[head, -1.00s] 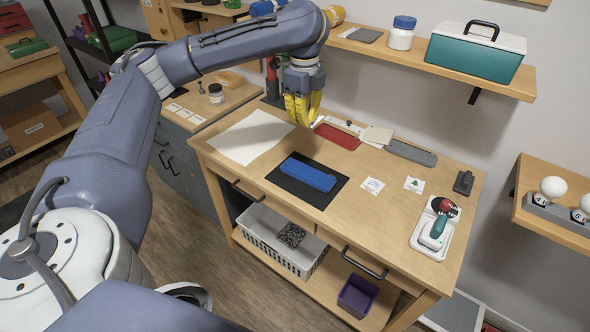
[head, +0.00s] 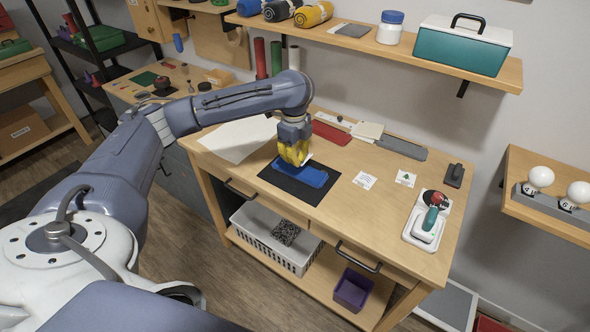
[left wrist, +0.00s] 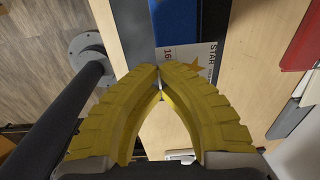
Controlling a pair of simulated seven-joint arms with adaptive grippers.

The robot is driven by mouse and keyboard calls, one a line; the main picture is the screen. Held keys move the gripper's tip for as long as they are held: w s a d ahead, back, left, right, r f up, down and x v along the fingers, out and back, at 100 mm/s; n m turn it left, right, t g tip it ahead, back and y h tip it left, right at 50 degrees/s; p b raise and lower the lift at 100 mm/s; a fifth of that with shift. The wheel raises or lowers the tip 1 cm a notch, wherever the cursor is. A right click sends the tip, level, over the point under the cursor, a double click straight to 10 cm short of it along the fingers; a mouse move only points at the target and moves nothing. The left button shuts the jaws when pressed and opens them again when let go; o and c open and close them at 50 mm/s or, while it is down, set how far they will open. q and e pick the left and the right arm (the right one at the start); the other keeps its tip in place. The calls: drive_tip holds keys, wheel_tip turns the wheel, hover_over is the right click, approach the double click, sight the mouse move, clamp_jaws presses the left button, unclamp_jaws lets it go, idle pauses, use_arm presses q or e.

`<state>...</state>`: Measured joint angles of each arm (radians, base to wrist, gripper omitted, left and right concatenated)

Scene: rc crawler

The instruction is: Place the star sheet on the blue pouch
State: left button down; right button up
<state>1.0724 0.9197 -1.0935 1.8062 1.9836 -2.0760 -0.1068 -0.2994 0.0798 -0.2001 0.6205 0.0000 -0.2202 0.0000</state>
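The blue pouch (head: 313,178) lies flat on a black mat (head: 285,188) on the wooden table. My left gripper (head: 296,162), with yellow fingers, is just above the pouch's far left part and hides some of it. In the left wrist view its fingertips (left wrist: 160,68) meet on the star sheet (left wrist: 182,54), a small white sheet with "STAR", a number and an orange star. The blue pouch (left wrist: 177,22) shows beyond the sheet. A white corner of the sheet shows by the fingers in the head view. I cannot tell whether it touches the pouch. My right gripper is not in view.
Two small printed sheets, one plain (head: 364,180) and one with a green tree (head: 405,179), lie right of the mat. A large white paper (head: 235,140) lies to the left. A red tray (head: 332,133) and grey bar (head: 401,148) lie behind. A shelf (head: 380,48) runs above.

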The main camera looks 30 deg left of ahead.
sight(295, 174)
use_arm(q)
drive_tip(key=shift+f, duration=2.35)
drive_tip(key=shift+f, duration=0.2)
drive_tip(key=c, duration=1.6)
unclamp_jaws()
drive_tip(key=shift+r, duration=0.1)
wheel_tip(295, 174, up, 12)
drive_tip(key=shift+s, duration=0.2)
drive_tip(key=shift+r, duration=0.1)
